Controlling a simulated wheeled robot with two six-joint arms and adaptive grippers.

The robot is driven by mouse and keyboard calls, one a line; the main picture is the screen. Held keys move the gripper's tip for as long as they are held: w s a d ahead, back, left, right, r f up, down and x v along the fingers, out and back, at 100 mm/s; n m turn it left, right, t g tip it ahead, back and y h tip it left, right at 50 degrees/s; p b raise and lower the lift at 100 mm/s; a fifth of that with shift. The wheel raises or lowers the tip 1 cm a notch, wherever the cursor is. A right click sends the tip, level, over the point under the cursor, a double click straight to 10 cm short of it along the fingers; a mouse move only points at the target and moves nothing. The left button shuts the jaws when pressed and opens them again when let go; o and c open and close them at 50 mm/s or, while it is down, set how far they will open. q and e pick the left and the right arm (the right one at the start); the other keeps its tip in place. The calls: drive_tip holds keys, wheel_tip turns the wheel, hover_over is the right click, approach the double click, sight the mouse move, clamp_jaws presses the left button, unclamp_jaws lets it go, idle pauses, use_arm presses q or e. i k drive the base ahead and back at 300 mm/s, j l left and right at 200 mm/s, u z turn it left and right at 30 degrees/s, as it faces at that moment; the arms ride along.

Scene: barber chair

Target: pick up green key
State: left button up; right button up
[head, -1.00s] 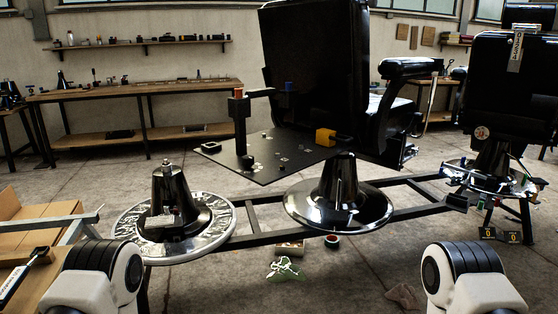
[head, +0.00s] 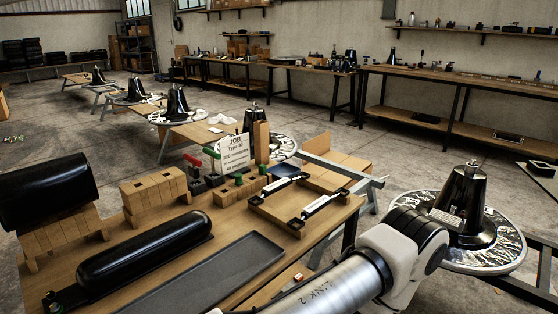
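No thing can be told for certain as the green key. Several small green pieces show on the wooden workbench (head: 325,226): a green-topped upright piece (head: 212,153) in front of the sign, a small green piece (head: 240,180) on a wooden block, and another green piece (head: 263,169) farther right. They are too small to make out their shape. Neither gripper is in view. Only links of one arm of mine show at the lower right, to the right of the bench.
The bench holds a black padded cylinder (head: 146,246), a dark tray (head: 213,276), wooden block rows (head: 154,190), a job sign (head: 235,154) and a wooden frame with two metal bars. A black cone on a round ornate base (head: 484,240) stands at the right. Open floor lies at far left.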

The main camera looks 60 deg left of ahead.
sight(213, 155)
drive_tip(key=u, duration=2.35)
drive_tip(key=i+l+z, duration=0.45)
drive_tip(key=l, duration=0.15)
drive_tip(key=i+l+z, duration=0.5)
